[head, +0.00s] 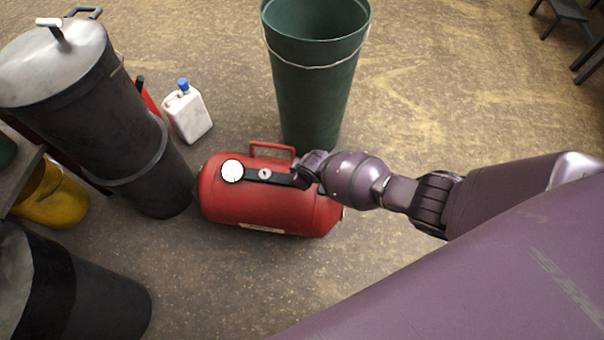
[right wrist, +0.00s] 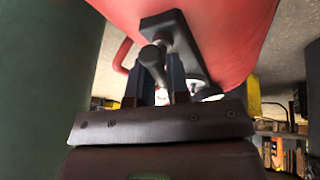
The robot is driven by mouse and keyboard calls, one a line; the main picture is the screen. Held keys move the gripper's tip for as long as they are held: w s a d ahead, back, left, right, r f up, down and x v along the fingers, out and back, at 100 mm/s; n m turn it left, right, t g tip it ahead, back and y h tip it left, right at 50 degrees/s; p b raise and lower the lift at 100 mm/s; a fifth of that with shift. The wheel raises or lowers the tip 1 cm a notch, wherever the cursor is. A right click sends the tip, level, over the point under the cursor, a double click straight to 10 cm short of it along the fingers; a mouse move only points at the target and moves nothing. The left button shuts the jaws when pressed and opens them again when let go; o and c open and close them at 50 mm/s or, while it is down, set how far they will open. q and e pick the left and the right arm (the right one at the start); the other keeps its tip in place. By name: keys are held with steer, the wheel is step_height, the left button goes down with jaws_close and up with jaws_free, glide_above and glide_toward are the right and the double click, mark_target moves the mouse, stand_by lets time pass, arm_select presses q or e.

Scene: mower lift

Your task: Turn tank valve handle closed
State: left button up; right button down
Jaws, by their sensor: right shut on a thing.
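The red air tank (head: 270,212) lies on its side on the floor in the middle of the head view. On top it has a carry handle (head: 272,147), a white round gauge (head: 232,171) and a dark valve block (head: 272,177). My right gripper (head: 303,174) reaches in from the right to the right end of this block. In the right wrist view, the tank (right wrist: 228,30) fills the top. There my right gripper (right wrist: 162,82) is shut on the small grey valve handle (right wrist: 152,56), partly hidden by the fingers. My left gripper is out of view.
A tall green bin (head: 316,85) stands just behind the tank, and shows close at left in the right wrist view (right wrist: 40,80). A white jug (head: 187,115), a lidded dark bin (head: 95,120) and a yellow bucket (head: 58,195) stand left. Floor in front of the tank is clear.

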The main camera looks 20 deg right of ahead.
steer(key=m+h, duration=0.1)
steer(key=m, duration=0.2)
steer(key=shift+w+r+m+h+p, duration=0.1)
steer(key=shift+m+h+p, duration=0.2)
steer(key=shift+m+p, duration=0.1)
steer(key=m, duration=0.1)
steer(key=m+h, duration=0.1)
steer(key=m, duration=0.1)
steer(key=shift+f+m+h+b, duration=0.2)
steer(key=shift+m+h+b, duration=0.1)
steer(key=shift+m, duration=0.5)
steer(key=m+g+h+b, duration=0.1)
steer(key=m, duration=0.1)
steer(key=shift+f+m, duration=0.1)
steer(key=shift+m, duration=0.2)
steer(key=shift+m+g+h, duration=0.3)
steer(key=shift+m, duration=0.4)
steer(key=shift+m+b, duration=0.3)
steer(key=shift+b, duration=0.05)
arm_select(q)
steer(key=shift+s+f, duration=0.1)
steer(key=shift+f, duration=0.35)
arm_select(e)
steer(key=shift+d+m+g, duration=0.1)
steer(key=shift+m+g, duration=0.2)
steer(key=shift+m, duration=0.3)
steer(key=shift+h, duration=0.3)
